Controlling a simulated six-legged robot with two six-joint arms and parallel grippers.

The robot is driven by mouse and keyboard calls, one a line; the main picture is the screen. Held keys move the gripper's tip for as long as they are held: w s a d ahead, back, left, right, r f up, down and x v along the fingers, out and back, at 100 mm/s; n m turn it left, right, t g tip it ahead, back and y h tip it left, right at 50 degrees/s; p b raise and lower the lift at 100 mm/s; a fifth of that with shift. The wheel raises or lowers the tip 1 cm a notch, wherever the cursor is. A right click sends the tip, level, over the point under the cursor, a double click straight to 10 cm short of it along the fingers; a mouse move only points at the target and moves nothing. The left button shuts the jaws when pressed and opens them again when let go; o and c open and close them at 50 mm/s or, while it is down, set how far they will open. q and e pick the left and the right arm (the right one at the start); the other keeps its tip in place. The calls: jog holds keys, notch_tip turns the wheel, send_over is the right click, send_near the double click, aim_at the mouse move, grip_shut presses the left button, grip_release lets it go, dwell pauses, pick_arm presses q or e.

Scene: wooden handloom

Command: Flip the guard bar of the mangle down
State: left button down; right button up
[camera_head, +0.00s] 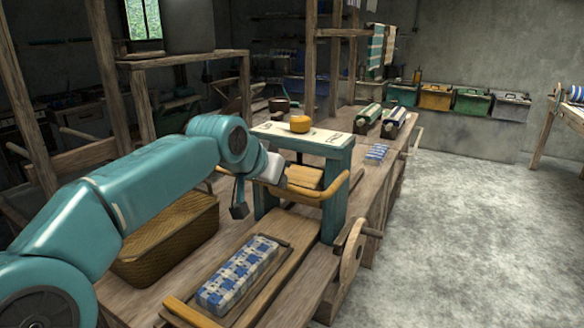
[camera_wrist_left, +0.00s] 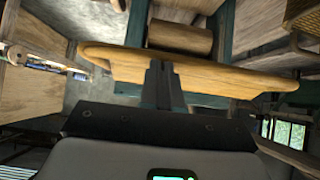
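The mangle has a teal frame (camera_head: 333,215) with a pale top board (camera_head: 325,138) and stands on the long wooden bench. Its yellow-brown guard bar (camera_head: 334,191) runs across the front, below the top board, with wooden rollers (camera_head: 304,176) behind it. In the left wrist view the guard bar (camera_wrist_left: 215,78) crosses the picture and a roller (camera_wrist_left: 180,38) shows beyond it. My left gripper (camera_wrist_left: 162,68) has its dark fingers close together, overlapping the middle of the bar in that view. I cannot tell whether they touch it.
A blue-and-white checked cloth (camera_head: 238,275) lies on a wooden board in front of the mangle. A wicker basket (camera_head: 165,240) stands to the left. A crank wheel (camera_head: 350,252) sits at the bench's right edge. A yellow round object (camera_head: 300,124) rests on the mangle top. The floor at right is clear.

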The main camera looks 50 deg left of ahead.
pick_arm(q)
jog(key=shift+w+a+f+t+y+b, duration=0.2)
jog(key=shift+w+f+t+b, duration=0.4)
jog(key=shift+f+b, duration=1.95)
jog(key=shift+w+a+f+t+y+b, duration=0.2)
jog(key=shift+w+f+t+b, duration=0.4)
jog(key=shift+f+b, duration=1.95)
jog(key=shift+w+a+f+t+y+b, duration=0.1)
jog(key=shift+w+a+f+t+b, duration=0.5)
jog(key=shift+f+b, duration=1.95)
pick_arm(e)
notch_tip(320, 180, down, 18)
jog(key=w, duration=0.1)
jog(key=shift+w+d+m+t+b, duration=0.3)
jog(key=shift+w+d+b, duration=0.05)
jog(key=shift+d+b, duration=0.1)
pick_arm(q)
jog(key=shift+w+d+r, duration=0.25)
jog(key=shift+d+r, duration=0.1)
jog(key=shift+r, duration=0.05)
jog(key=shift+r, duration=0.1)
pick_arm(e)
jog(key=shift+s+r, duration=0.1)
